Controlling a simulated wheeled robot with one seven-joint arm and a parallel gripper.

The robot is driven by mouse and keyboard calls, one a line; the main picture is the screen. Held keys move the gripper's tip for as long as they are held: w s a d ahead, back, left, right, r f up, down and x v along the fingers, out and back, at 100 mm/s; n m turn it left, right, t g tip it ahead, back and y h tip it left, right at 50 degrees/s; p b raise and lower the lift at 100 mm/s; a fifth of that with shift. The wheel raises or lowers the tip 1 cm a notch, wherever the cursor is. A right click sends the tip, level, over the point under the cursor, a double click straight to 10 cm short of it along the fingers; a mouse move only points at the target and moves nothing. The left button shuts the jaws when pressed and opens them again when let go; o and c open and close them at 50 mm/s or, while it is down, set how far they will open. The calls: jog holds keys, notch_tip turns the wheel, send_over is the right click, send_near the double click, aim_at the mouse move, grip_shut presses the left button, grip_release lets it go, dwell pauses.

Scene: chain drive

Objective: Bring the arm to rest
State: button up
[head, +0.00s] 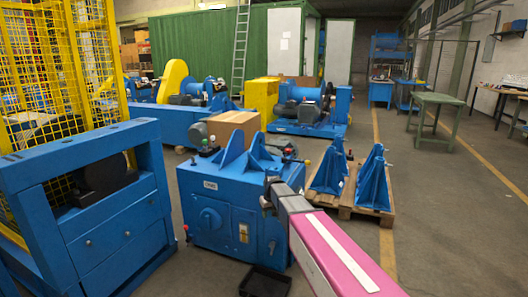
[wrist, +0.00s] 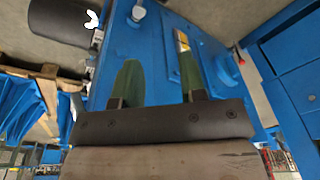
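My arm, pink and grey, reaches in from the lower right of the head view. My gripper (head: 269,194) is at its far end, in front of the right side of a blue machine cabinet (head: 215,222); its fingers are hard to make out there. In the wrist view my gripper (wrist: 156,66) shows two greenish fingers standing apart, with only the blue machine's surface (wrist: 150,75) behind the gap. It is open and nothing shows between the fingers. I cannot tell how far the fingertips are from the machine.
A blue frame (head: 105,225) and yellow mesh fence (head: 50,60) stand at left. A pallet (head: 345,208) with blue brackets (head: 373,180) is right of the cabinet. A black tray (head: 265,282) lies on the floor. A cardboard box (head: 235,125) stands behind.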

jog(key=s+d+f+m, duration=0.1)
jog(key=s+d, duration=0.4)
jog(key=s, duration=0.4)
jog(key=s+d+f+m+g, duration=0.1)
jog(key=s+d, duration=0.5)
jog(key=s, duration=0.2)
jog(key=s+d+f+m+h, duration=0.1)
jog(key=s+d+m, duration=0.1)
jog(key=s+d, duration=0.3)
jog(key=s, duration=0.4)
jog(key=shift+s+d+f, duration=0.15)
jog(key=shift+s+d, duration=0.2)
jog(key=shift+w+a, duration=0.1)
